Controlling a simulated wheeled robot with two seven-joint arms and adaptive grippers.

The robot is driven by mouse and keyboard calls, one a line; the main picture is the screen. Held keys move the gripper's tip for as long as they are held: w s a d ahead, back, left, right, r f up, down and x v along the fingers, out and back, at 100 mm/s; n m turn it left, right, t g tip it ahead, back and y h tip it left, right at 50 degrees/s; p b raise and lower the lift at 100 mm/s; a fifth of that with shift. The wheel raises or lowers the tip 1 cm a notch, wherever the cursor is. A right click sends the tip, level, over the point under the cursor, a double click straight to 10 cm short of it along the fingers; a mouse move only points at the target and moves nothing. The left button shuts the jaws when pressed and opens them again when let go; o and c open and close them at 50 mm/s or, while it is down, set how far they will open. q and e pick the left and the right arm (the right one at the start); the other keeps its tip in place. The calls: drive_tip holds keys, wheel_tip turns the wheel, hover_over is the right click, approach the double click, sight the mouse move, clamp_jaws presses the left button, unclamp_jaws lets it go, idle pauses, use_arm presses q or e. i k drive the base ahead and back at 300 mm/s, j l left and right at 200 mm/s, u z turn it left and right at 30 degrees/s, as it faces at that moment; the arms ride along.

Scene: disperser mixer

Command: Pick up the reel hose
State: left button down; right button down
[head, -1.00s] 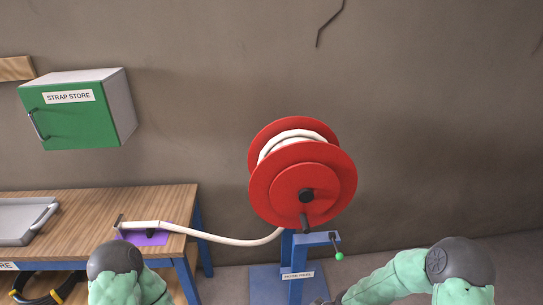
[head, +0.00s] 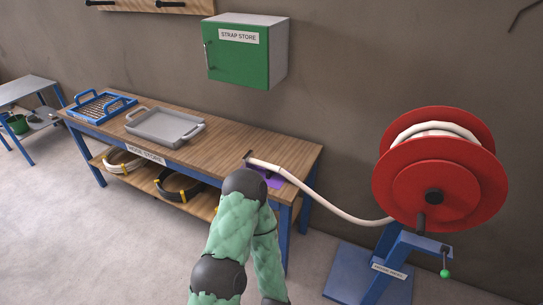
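The reel hose (head: 335,208) is a white hose that runs from the red reel (head: 428,190) in a sagging curve to the right end of the wooden bench (head: 215,146). Its free end (head: 262,164) lies on the bench top over a purple patch (head: 275,181). The reel stands on a blue stand (head: 385,262) to the right of the bench. My green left arm reaches up in front of the bench, just below the hose end. Its gripper is not visible, and neither is my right gripper.
A grey tray (head: 150,124) and a blue rack (head: 92,106) sit on the bench. Coiled hoses (head: 178,186) lie on its lower shelf. A green strap store cabinet (head: 238,60) hangs on the wall. A grey table (head: 22,88) stands at far left. The floor in front is clear.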

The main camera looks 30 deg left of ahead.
sight(249, 161)
drive_tip(key=j+u, duration=0.15)
drive_tip(key=u, duration=0.25)
drive_tip(key=i+j+u, duration=0.15)
drive_tip(key=u, duration=0.25)
